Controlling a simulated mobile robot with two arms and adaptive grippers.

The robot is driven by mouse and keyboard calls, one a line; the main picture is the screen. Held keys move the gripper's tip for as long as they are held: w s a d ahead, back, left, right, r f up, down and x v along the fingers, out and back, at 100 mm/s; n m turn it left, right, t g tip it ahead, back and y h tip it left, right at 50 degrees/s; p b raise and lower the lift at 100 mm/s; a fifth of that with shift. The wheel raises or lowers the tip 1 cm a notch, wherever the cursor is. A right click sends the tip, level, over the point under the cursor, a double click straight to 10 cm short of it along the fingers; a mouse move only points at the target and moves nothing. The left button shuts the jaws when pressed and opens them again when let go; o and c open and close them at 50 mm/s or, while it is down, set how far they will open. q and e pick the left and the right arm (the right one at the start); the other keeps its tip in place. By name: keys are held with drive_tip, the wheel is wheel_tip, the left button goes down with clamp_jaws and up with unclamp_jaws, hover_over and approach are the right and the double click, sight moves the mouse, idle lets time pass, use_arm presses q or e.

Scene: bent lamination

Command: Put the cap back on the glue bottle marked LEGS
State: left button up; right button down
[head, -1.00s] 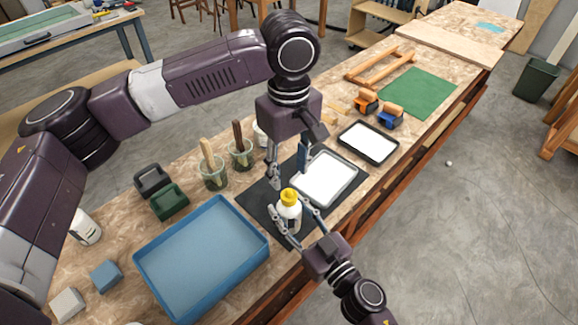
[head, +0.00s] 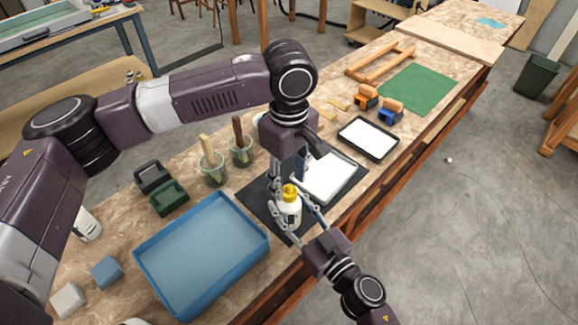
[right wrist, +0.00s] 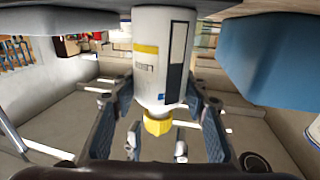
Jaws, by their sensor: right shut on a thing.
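A white glue bottle (head: 291,214) stands upright on the dark mat, its label too small to read. A yellow top (head: 290,191) sits on its neck; I cannot tell whether it is the cap or only the nozzle. In the right wrist view, the bottle (right wrist: 163,60) and yellow top (right wrist: 158,124) appear upside down. My right gripper (head: 294,217) is shut on the bottle's body. My left gripper (head: 287,180) hangs just above, open, its fingers either side of the yellow top. Its fingertips also show in the right wrist view (right wrist: 157,148). No separate cap is visible.
A blue tray (head: 148,267) lies left of the mat (head: 255,205). A white-filled tray (head: 345,186) lies right of the bottle. Brush cups (head: 213,173) stand behind. Another white bottle (head: 87,226) is partly hidden by my left arm.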

sight(289, 186)
use_arm(q)
drive_tip(key=shift+f, duration=1.55)
